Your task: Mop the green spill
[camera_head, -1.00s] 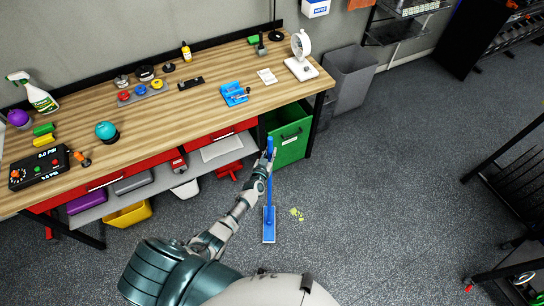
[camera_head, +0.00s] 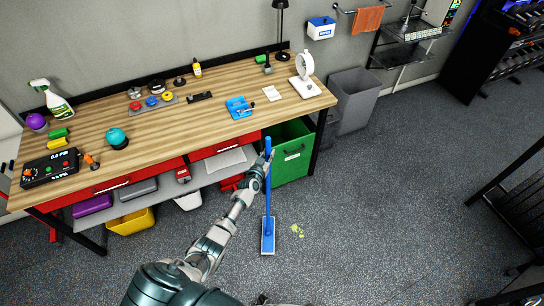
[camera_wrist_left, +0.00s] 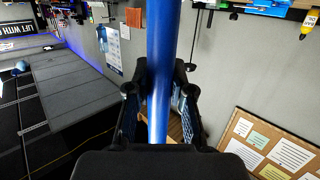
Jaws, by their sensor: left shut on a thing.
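A blue mop (camera_head: 268,205) stands upright, its flat head (camera_head: 268,236) on the grey floor. My left gripper (camera_head: 266,160) is shut on the upper part of its handle. In the left wrist view the blue handle (camera_wrist_left: 161,70) runs between the fingers of the left gripper (camera_wrist_left: 160,100). The green spill (camera_head: 299,231), a few small yellow-green splotches, lies on the floor just right of the mop head, apart from it. My right gripper is not in view.
A long wooden workbench (camera_head: 140,101) with tools stands behind and left. A green bin (camera_head: 292,152) is under its right end, close behind the mop. A grey bin (camera_head: 354,98) stands right of the bench. A dark rack (camera_head: 520,200) is at far right. Floor right of the spill is clear.

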